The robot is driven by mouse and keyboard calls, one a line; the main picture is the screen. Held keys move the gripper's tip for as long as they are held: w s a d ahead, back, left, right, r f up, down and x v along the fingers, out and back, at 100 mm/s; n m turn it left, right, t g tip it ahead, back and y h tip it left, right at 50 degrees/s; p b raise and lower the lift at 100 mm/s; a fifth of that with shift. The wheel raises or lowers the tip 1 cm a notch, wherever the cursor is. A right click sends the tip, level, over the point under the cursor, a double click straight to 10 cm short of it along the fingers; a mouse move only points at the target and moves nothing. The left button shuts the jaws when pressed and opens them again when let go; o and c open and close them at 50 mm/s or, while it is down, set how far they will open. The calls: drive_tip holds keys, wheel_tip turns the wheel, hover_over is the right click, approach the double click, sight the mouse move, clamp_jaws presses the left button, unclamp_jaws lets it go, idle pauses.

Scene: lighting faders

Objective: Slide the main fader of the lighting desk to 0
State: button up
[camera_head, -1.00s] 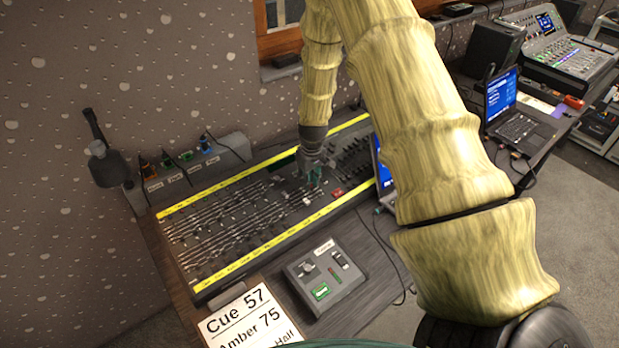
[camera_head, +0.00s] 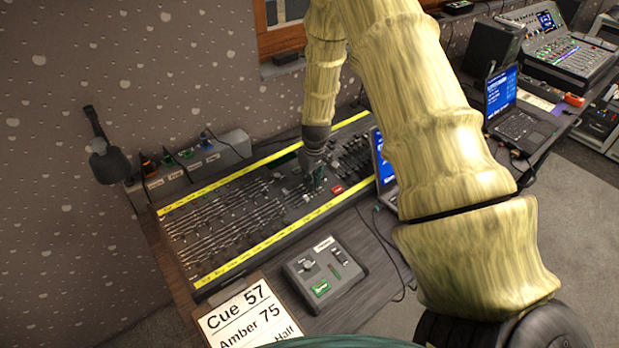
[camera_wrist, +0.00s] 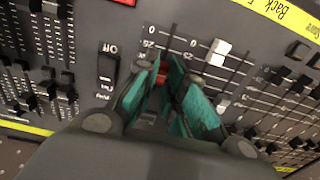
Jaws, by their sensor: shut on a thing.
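The lighting desk (camera_head: 225,283) is a long grey console with yellow label strips and many faders. My gripper (camera_head: 315,182) is over the right half of the desk. In the wrist view its green fingertips (camera_wrist: 172,72) are closed around a red fader cap (camera_wrist: 158,74), which shows only partly between them. A scale with a 0 and a 25 runs beside the slot, and the cap sits away from its 0 end. The fader's name is hidden. Beside it, to the right, a white fader cap (camera_wrist: 216,51) stands close to its 0 mark.
An on/off rocker switch (camera_wrist: 107,70) and black faders lie left of the fingers. A small grey control box (camera_head: 325,272) and a "Cue 57" sheet (camera_head: 247,318) are in front of the desk. A laptop (camera_head: 383,165) stands close to the right.

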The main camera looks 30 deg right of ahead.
sight(319, 193)
drive_tip(key=shift+s+d+f+p, duration=0.1)
drive_tip(key=shift+s+d+p, duration=0.05)
drive_tip(key=shift+s, duration=0.85)
drive_tip(key=shift+s+d+p, duration=0.1)
drive_tip(key=shift+s+p, duration=0.05)
drive_tip(key=shift+s, duration=0.85)
drive_tip(key=o, duration=0.4)
drive_tip(key=shift+o, duration=0.2)
drive_tip(key=shift+r+p, duration=0.8)
drive_tip(key=shift+r, duration=0.4)
drive_tip(key=shift+r, duration=0.55)
wheel_tip(319, 193, up, 11)
drive_tip(key=s, duration=0.1)
drive_tip(key=shift+f, duration=0.1)
